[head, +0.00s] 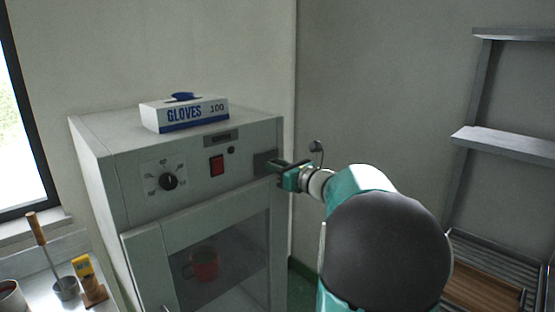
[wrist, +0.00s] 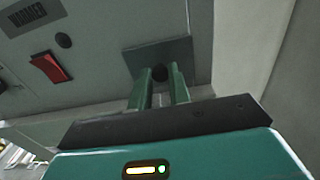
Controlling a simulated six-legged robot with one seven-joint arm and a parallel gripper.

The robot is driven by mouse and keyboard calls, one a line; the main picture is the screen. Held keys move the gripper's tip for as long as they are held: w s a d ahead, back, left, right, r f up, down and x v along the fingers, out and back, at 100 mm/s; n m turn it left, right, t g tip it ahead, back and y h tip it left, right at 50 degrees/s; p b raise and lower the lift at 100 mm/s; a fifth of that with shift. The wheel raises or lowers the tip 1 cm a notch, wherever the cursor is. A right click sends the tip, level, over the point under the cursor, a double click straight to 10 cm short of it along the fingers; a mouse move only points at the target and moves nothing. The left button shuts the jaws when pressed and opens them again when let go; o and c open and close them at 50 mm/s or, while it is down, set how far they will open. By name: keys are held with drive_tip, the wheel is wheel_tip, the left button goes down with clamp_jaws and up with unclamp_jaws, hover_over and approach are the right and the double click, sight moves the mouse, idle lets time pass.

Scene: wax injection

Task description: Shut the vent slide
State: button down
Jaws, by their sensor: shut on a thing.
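The vent slide (head: 264,160) is a dark grey plate on the upper right of the warming cabinet's front panel. In the wrist view the vent slide (wrist: 165,50) is a flat square plate with a small dark round knob (wrist: 160,73) near its lower middle. My gripper (head: 279,168) reaches it from the right. In the wrist view its two green fingers stand on either side of the knob, shut on it. The fingers partly cover the knob. I cannot tell how far the slide is open.
The warming cabinet (head: 115,180) has a dial (head: 168,181), a red switch (head: 217,165) and a glazed door with a red mug (head: 204,265) behind it. A glove box (head: 186,114) lies on top. A grey shelf rack (head: 500,142) stands right. The wall is close behind the cabinet.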

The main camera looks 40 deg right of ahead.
drive_tip(key=shift+f, duration=0.3)
drive_tip(key=c, duration=1.3)
unclamp_jaws()
drive_tip(key=shift+r, duration=0.1)
drive_tip(key=s, duration=1.3)
drive_tip(key=shift+s+d, duration=0.2)
drive_tip(key=shift+s, duration=0.2)
drive_tip(key=shift+a, duration=0.1)
